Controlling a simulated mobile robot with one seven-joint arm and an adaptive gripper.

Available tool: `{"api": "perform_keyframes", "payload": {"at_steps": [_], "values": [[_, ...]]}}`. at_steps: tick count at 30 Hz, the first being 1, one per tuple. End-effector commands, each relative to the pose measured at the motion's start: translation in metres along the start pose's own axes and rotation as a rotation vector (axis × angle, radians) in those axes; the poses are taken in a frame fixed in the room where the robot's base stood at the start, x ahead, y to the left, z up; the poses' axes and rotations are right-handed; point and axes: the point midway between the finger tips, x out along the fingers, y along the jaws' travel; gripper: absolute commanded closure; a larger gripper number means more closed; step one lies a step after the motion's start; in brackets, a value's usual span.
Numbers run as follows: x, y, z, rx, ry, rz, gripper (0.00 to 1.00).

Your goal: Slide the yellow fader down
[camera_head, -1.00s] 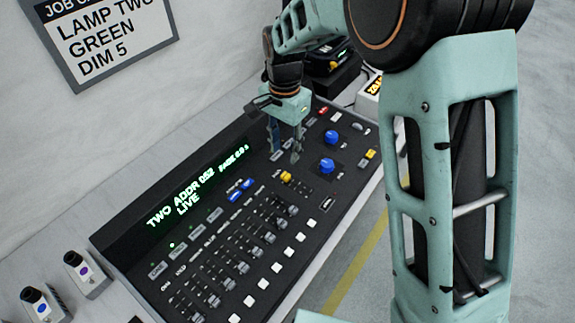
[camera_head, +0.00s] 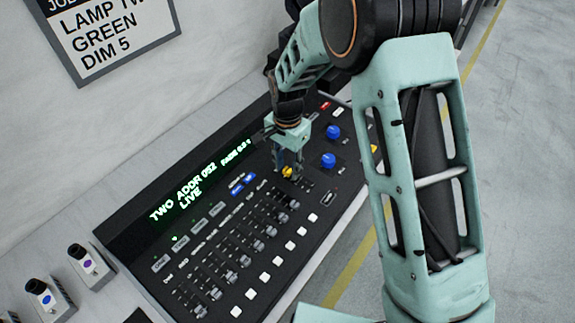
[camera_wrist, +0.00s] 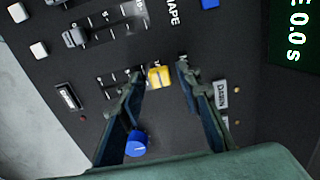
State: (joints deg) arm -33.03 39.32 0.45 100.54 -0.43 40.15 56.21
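The yellow fader (camera_head: 287,172) is a small yellow cap on the black console, at the far end of the row of grey faders. In the wrist view the yellow fader (camera_wrist: 159,77) lies between the tips of my gripper (camera_wrist: 158,75), nearer the left finger. My gripper (camera_head: 289,174) points down at the console, its fingers apart on either side of the cap. A gap shows between the cap and the right finger. Whether the left finger touches the cap I cannot tell. The slot beside the cap is partly hidden by the left finger in the wrist view.
Several grey faders (camera_head: 245,262) and white buttons (camera_head: 264,277) fill the near part of the console. Blue knobs (camera_head: 328,160) stand right of my gripper. The lit display (camera_head: 203,186) is behind the faders. A sign (camera_head: 113,36) hangs on the wall.

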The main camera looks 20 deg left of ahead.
Motion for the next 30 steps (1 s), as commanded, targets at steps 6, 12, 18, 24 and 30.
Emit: {"api": "perform_keyframes", "payload": {"at_steps": [6,12,18,24,30], "values": [[0.0,0.0,0.0,0.0,0.0,0.0,0.95],[-0.001,0.0,0.0,0.0,0.0,0.0,1.0],[-0.001,0.002,-0.001,0.0,0.001,-0.001,1.0],[0.0,0.033,-0.001,0.003,0.001,0.0,1.0],[0.0,0.07,-0.002,0.003,0.001,-0.001,1.0]]}}
